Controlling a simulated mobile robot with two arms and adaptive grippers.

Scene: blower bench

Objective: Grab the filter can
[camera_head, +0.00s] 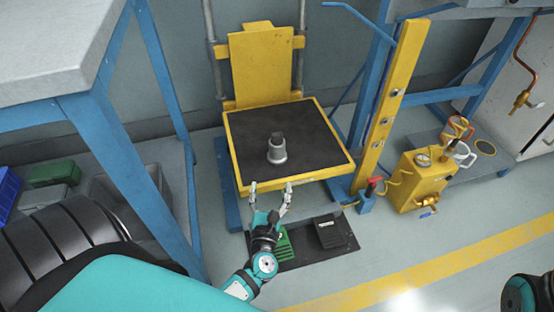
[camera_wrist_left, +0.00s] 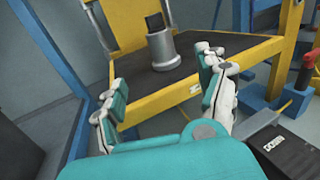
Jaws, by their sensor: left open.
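The filter can (camera_head: 277,153) is a grey metal cylinder with a flared base and a dark top. It stands upright on the black mat of the yellow lift platform (camera_head: 345,162). In the left wrist view the can (camera_wrist_left: 164,50) shows beyond and between my fingers. My left gripper (camera_head: 271,186) is open and empty at the platform's front edge, short of the can and not touching it. In the left wrist view my left gripper (camera_wrist_left: 163,85) has its fingers spread wide. A dark piece at the lower right edge of the head view may be my right arm; its gripper is not visible.
A blue-legged bench (camera_head: 60,45) stands at the left. A yellow post (camera_head: 392,100) rises right of the platform. A yellow tank (camera_head: 420,180) with a gauge stands farther right. Green and black foot pedals (camera_head: 328,232) lie on the floor below. The mat around the can is clear.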

